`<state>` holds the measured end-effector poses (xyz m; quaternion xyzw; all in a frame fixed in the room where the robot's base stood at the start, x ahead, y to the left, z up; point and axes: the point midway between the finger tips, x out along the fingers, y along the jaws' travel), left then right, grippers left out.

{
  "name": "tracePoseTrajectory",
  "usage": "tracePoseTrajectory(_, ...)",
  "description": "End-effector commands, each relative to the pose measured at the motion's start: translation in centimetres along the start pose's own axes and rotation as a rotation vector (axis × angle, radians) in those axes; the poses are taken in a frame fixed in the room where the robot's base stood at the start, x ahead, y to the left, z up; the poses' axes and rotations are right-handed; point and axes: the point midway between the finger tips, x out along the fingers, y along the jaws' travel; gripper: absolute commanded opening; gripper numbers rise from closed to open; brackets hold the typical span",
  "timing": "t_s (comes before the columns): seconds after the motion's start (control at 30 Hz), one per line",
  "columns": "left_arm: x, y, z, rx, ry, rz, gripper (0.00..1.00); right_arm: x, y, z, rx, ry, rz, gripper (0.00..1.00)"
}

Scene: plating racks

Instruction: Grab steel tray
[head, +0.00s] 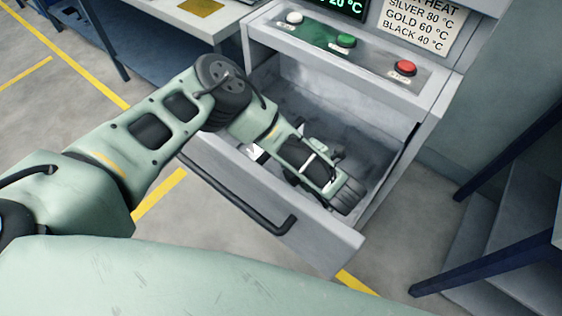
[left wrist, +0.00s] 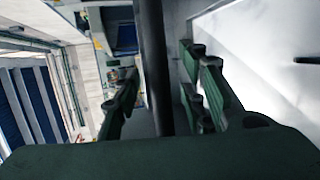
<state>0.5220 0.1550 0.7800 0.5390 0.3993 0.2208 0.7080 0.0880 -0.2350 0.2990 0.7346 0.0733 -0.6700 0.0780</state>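No steel tray can be made out clearly in either view. In the head view my left arm reaches over the front of an open grey drawer (head: 345,235), and its wrist end is inside the drawer outline. The fingers are hidden there. A small bright patch (head: 257,151) shows beside the arm; I cannot tell what it is. In the left wrist view my left gripper (left wrist: 163,70) has its green fingers apart. A dark bar (left wrist: 154,60) runs between them; I cannot tell whether they touch it. My right gripper is not in view.
The drawer has a black handle (head: 250,207) on its front. Above it is a panel with white, green and red (head: 405,68) buttons and a temperature sign (head: 428,22). A table (head: 205,25) is at the upper left; blue-framed steps (head: 500,220) stand at right.

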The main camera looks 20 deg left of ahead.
Motion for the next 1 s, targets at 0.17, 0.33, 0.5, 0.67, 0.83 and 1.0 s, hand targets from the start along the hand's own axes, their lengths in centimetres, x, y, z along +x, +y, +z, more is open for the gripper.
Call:
tracePoseTrajectory(0.17, -0.06, 0.02, 0.03, 0.0, -0.001, 0.0, 0.31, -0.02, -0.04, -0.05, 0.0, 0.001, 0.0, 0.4)
tracePoseTrajectory(0.33, -0.07, 0.02, 0.03, 0.0, -0.001, 0.0, 0.16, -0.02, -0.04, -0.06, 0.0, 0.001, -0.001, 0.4)
tracePoseTrajectory(0.5, -0.08, 0.03, 0.04, 0.0, -0.001, 0.0, 0.01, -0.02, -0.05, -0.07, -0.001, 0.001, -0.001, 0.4)
tracePoseTrajectory(0.67, -0.09, 0.03, 0.05, -0.001, -0.001, 0.0, 0.0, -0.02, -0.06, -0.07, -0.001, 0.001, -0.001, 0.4)
tracePoseTrajectory(0.83, -0.1, 0.03, 0.06, -0.001, -0.001, 0.0, 0.0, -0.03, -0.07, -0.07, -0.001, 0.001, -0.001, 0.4)
tracePoseTrajectory(1.0, -0.11, 0.03, 0.07, -0.002, -0.001, 0.0, 0.0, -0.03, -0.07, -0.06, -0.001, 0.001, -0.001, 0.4)
